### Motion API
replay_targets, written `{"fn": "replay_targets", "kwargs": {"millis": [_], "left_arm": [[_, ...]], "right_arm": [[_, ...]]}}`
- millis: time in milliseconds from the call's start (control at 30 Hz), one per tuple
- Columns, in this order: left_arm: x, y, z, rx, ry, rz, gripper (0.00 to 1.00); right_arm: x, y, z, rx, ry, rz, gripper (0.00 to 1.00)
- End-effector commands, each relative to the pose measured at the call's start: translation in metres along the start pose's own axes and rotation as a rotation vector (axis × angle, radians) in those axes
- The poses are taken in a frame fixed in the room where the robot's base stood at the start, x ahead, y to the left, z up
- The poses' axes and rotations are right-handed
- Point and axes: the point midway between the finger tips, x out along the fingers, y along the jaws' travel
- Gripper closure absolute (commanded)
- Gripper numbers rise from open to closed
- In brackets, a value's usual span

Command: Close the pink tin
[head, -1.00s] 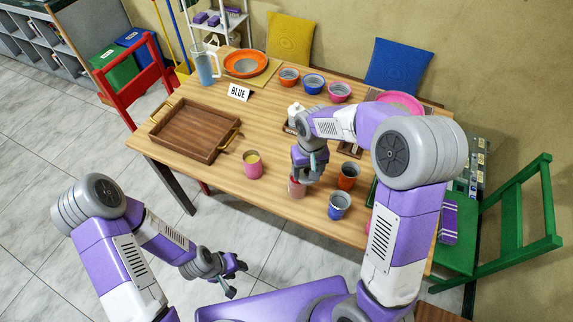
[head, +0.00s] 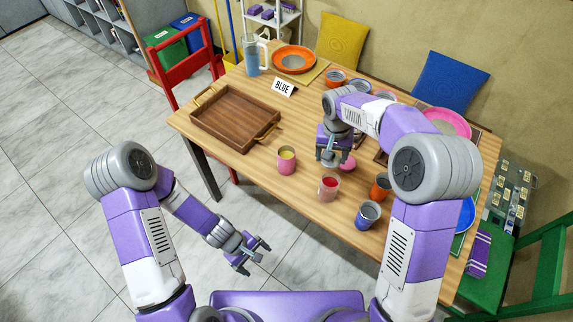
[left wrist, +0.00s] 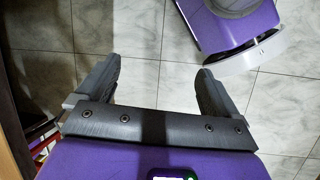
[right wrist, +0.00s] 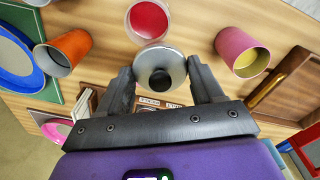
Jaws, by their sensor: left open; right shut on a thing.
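A pink cup-like tin (head: 287,166) with yellow content stands open on the table; it also shows in the right wrist view (right wrist: 234,45). A pale pinkish tin (head: 328,193) with red content stands open to its right, also in the right wrist view (right wrist: 148,20). My right gripper (head: 331,155) is above the table behind these tins. It is shut on a round grey lid with a black knob (right wrist: 160,78), apart from both tins. A pink round patch beside it in the head view may be the lid. My left gripper (head: 250,256) is open and empty, off the table.
An orange cup (head: 381,187) and a blue cup (head: 368,215) stand right of the red-filled tin. A brown wooden tray (head: 235,118) lies at left, with a BLUE sign (head: 283,87) behind it. Plates, bowls and a jug (head: 252,55) line the back.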

Motion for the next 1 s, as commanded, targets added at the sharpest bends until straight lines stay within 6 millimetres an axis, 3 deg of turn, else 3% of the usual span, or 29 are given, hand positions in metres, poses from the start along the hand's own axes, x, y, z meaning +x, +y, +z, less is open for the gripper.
{"fn": "replay_targets", "kwargs": {"millis": [167, 367, 633, 800, 1000], "left_arm": [[-0.011, 0.034, 0.003, -0.320, -0.107, 0.103, 0.06], [-0.037, 0.093, -0.003, -0.654, -0.243, 0.305, 0.06], [-0.099, 0.174, -0.042, -1.020, -0.415, 0.680, 0.06], [-0.135, 0.200, -0.068, -1.148, -0.480, 0.866, 0.06], [-0.152, 0.209, -0.081, -1.203, -0.506, 0.953, 0.06]], "right_arm": [[-0.007, -0.034, -0.022, 0.088, 0.007, 0.003, 0.62], [-0.018, -0.071, -0.037, 0.193, 0.005, 0.000, 0.62], [-0.030, -0.115, -0.046, 0.329, -0.007, -0.014, 0.62], [-0.035, -0.132, -0.046, 0.387, -0.016, -0.020, 0.62], [-0.038, -0.138, -0.045, 0.412, -0.021, -0.023, 0.62]]}}
